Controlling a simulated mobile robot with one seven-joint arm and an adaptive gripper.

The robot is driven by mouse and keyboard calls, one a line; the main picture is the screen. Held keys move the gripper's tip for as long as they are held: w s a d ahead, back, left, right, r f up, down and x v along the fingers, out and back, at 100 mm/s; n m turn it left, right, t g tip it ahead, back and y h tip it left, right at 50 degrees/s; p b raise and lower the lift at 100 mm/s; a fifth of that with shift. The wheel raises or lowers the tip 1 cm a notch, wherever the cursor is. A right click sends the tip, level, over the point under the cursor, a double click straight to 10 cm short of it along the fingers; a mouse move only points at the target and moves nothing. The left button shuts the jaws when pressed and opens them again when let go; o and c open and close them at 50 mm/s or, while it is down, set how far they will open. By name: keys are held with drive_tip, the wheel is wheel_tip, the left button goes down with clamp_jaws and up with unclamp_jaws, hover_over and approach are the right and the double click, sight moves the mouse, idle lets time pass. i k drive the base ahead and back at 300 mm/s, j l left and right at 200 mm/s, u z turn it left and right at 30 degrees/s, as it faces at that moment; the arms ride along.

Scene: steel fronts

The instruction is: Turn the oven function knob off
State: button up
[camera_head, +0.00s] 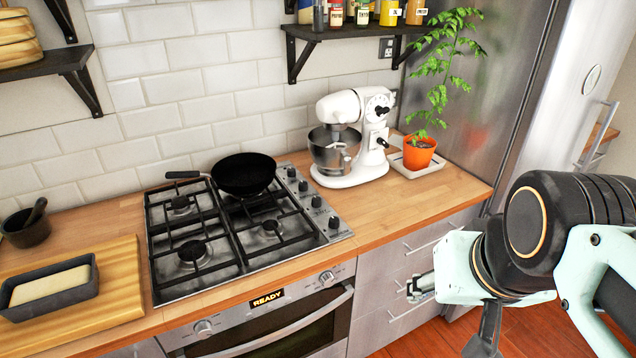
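The oven (305,332) is set under the counter, with a steel front panel. A round knob (203,328) is on the panel's left and another knob (327,279) on its right; I cannot tell which one is the function knob. Between them a lit display (267,298) reads "READY". My gripper (412,289) comes in from the right, in front of the drawers, to the right of the right knob and apart from it. Its fingers are small and seen at an angle, so whether they are open or shut is unclear. I see nothing held in them.
The oven's bar handle (285,328) runs below the panel. Steel drawers (400,262) with bar handles stand to its right, behind my gripper. Above are the gas hob (212,235) with a black pan (244,174), a stand mixer (350,140) and a potted plant (420,152).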

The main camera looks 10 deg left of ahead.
sight(203, 329)
drive_tip(key=i+j+u, duration=0.1)
drive_tip(key=u, duration=0.3)
drive_tip(key=i+u, duration=0.15)
drive_tip(key=u, duration=0.2)
drive_tip(key=i+u, duration=0.1)
drive_tip(key=u, duration=0.3)
drive_tip(key=k, duration=0.35)
